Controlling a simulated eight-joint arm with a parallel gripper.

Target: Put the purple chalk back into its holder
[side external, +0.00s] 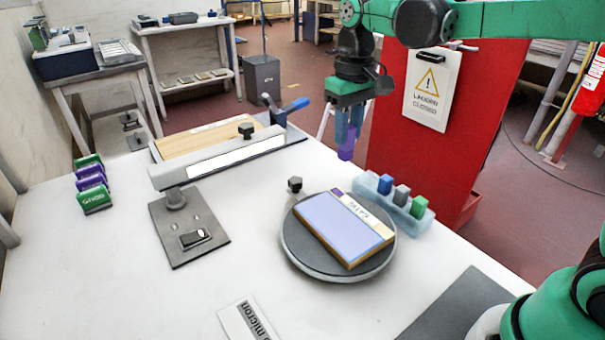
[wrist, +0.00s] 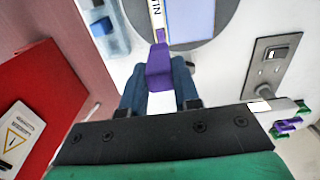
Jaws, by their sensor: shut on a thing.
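My gripper (side external: 349,132) is shut on the purple chalk (side external: 346,153), which hangs upright below the fingertips, in the air above the table's far edge. The purple chalk (wrist: 159,66) also shows between the blue fingers of my gripper (wrist: 158,86) in the wrist view. The pale blue holder (side external: 399,213) stands on the table below and to the right of the chalk. It carries a blue chalk (side external: 385,183), a grey chalk (side external: 402,195) and a green chalk (side external: 419,206). Its left end looks empty. Part of the holder (wrist: 117,43) shows at the wrist view's upper left.
A round grey turntable (side external: 330,272) bearing a framed screen (side external: 340,225) stands beside the holder. A small dark knob (side external: 295,184) is near it. A clamp press (side external: 215,165) stands left. A red panel (side external: 440,130) rises behind the holder. Table space at front left is clear.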

